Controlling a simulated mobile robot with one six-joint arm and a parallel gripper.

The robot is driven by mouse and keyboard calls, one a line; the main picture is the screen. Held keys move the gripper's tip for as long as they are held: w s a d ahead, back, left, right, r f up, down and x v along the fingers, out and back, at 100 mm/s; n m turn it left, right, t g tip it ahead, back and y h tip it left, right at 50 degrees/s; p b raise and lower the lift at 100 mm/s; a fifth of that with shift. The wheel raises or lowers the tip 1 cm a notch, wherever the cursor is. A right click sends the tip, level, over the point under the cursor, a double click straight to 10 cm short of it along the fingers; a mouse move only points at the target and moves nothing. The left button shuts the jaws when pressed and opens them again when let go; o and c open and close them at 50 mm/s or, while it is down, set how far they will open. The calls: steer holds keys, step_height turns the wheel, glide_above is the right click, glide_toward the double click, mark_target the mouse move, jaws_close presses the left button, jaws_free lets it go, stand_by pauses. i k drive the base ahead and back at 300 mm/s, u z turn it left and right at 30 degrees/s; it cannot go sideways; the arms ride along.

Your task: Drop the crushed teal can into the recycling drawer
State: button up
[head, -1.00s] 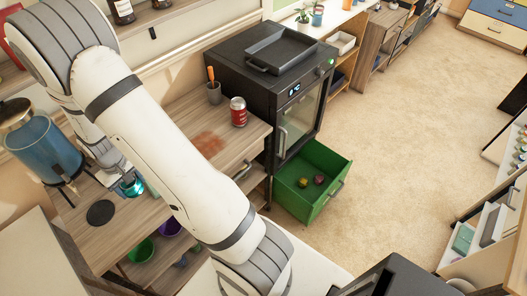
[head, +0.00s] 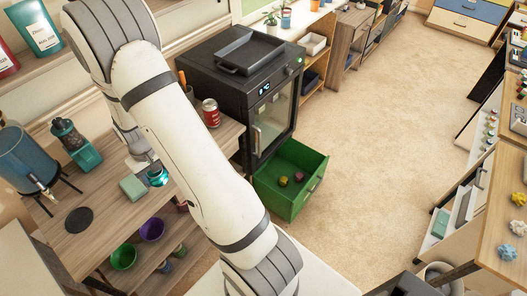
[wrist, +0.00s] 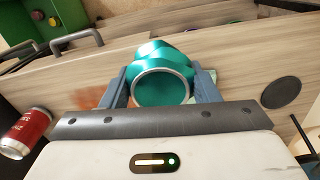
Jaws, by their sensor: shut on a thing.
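The crushed teal can (wrist: 160,88) sits between the two fingers of my gripper (wrist: 160,76) in the wrist view, its round end facing the camera. My gripper is shut on it. In the head view the can (head: 157,177) shows at the end of my arm, over the wooden counter; my arm hides part of my gripper (head: 148,168). The green recycling drawer (head: 310,196) is pulled open below the black oven, to the right of my arm, with a few small crumpled items inside. My gripper is well to the left of the drawer.
A red can (head: 211,113) stands on the counter (head: 100,228) between my arm and the black oven (head: 232,85). A teal grinder (head: 82,152), a sponge (head: 133,187) and a blue dispenser (head: 25,155) are at left. Open carpet (head: 385,130) lies right of the drawer.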

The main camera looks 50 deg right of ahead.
mark_target(274, 177)
steer(key=u, duration=0.55)
steer(key=i, duration=0.15)
steer(key=z, duration=3.05)
steer(key=i, duration=1)
steer(key=u, duration=0.3)
